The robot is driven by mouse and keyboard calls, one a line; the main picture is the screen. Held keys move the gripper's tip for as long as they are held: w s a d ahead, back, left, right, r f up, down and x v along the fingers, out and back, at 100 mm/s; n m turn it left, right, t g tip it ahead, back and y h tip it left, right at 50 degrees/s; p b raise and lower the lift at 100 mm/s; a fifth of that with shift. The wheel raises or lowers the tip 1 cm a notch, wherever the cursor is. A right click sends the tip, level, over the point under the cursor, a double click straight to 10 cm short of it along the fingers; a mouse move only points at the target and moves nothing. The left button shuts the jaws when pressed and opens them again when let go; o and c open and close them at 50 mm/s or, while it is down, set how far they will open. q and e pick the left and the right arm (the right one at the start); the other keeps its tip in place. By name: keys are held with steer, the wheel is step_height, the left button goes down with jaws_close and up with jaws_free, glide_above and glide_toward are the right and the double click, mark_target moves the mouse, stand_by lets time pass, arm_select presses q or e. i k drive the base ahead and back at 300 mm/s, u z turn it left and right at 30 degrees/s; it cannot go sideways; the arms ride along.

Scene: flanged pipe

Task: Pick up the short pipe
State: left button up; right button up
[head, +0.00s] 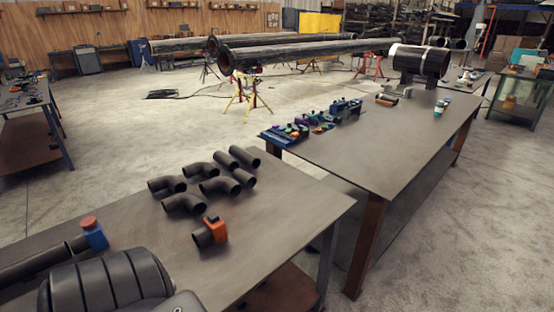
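On the near table (290,205) lie several dark pipe pieces in a group. At its right end are short straight-looking pipes, one at the back (244,157), one beside it (226,161) and one in front (243,178). Another short dark pipe piece (202,238) sits in an orange clamp (215,228) nearer the front. I cannot tell which of these is the task's short pipe. Neither of my grippers shows in the head view, and nothing is seen touching the pipes.
Curved elbows (183,203) lie left of the straight pieces. A long pipe (40,262) with a blue clamp (94,236) lies at the near left. A second table (400,140) behind right holds small tools and a large pipe (420,60). The near table's right part is bare.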

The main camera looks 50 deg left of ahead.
mark_target(247, 180)
steer(key=i, duration=2.35)
steer(key=u, duration=2.45)
